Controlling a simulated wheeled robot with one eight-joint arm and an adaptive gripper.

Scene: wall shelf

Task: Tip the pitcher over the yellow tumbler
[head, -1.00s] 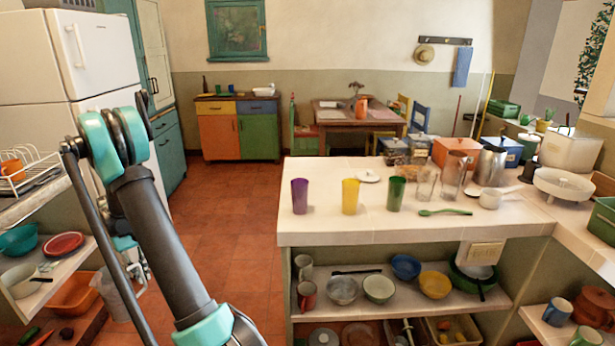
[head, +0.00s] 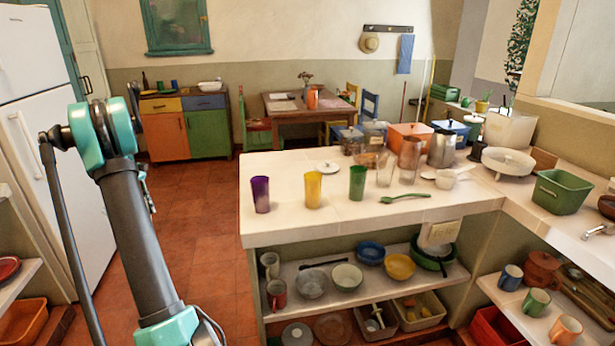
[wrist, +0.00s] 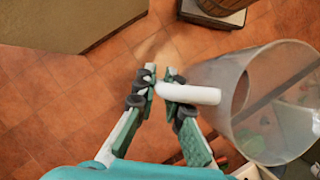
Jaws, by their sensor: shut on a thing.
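The yellow tumbler (head: 312,190) stands upright on the white counter, between a purple tumbler (head: 260,195) and a green tumbler (head: 357,183). In the wrist view, my gripper (wrist: 161,88) is shut on the white handle of the clear pitcher (wrist: 285,100). The pitcher is held over the tiled floor, apart from the counter. The pitcher's contents cannot be made out. In the head view my gripper and the pitcher are not visible; my arm is at the left, well away from the tumblers.
A green spoon (head: 405,197), a clear glass (head: 385,170) and a tall brownish clear vessel (head: 409,158) stand or lie right of the tumblers. A white lid (head: 327,167) lies behind them. The counter (head: 290,230) has a clear front strip.

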